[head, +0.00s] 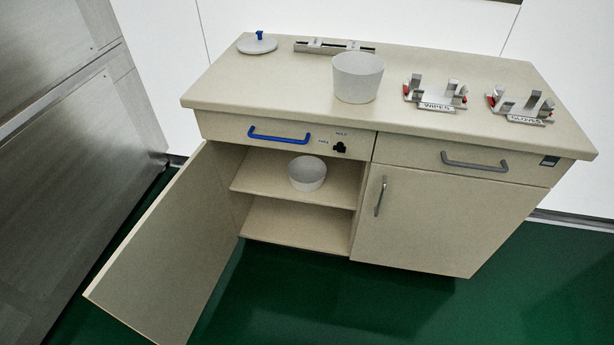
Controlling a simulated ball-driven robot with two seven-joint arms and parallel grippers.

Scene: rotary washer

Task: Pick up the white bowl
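A small white bowl (307,174) stands upright on the upper shelf inside the open left compartment of the cabinet, near the shelf's front edge. A larger white bowl-like container (357,78) stands upright on the countertop, near the middle. It has a wide rim and tapers down. I cannot tell which of the two is the task's bowl. Neither of my grippers shows in the head view, and nothing touches either bowl.
The left cabinet door (163,248) is swung open to the left. The right door (426,222) and both drawers are shut. A white lid with a blue knob (257,44), a metal rail (334,46) and two labelled metal holders (436,93) stand on the countertop (290,84). Green floor in front is clear.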

